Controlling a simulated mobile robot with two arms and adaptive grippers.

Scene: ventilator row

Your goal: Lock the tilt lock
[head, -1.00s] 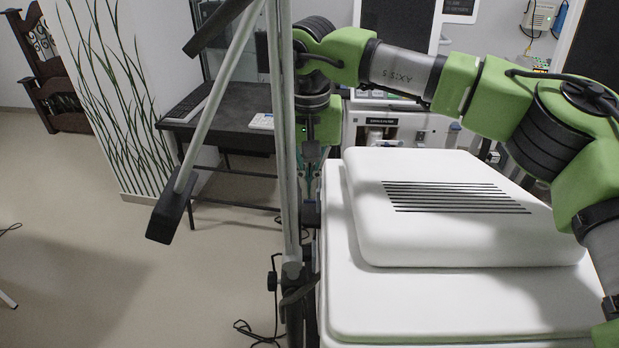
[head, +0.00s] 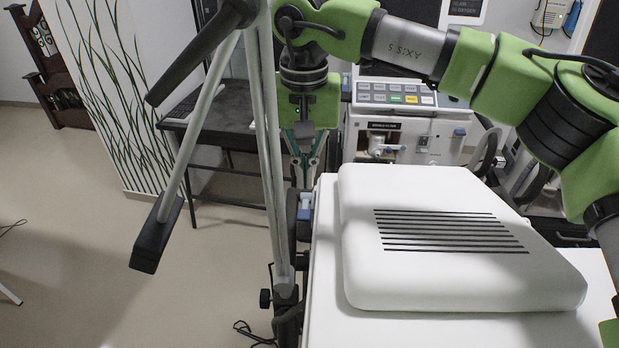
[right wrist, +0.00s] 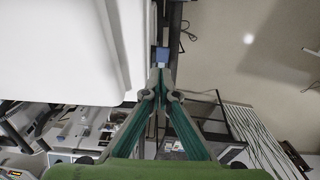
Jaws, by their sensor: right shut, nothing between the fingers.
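A small blue-grey part (head: 305,206), which may be the tilt lock, sits on a dark mount at the left side of the white unit (head: 328,225), close to the pole. My right gripper (head: 303,186) points down just behind and above this part, with its fingers shut and empty. In the right wrist view the blue-grey part (right wrist: 161,57) lies just beyond the shut fingertips (right wrist: 159,78). I cannot tell whether they touch it. The lock's position cannot be read. My left gripper is not in view.
A grey pole (head: 271,150) with a dark-handled slanted arm (head: 157,236) stands just left of my right gripper. A raised white cover (head: 450,275) with dark slots fills the right. A ventilator (head: 402,130) stands behind. The floor at left is mostly clear.

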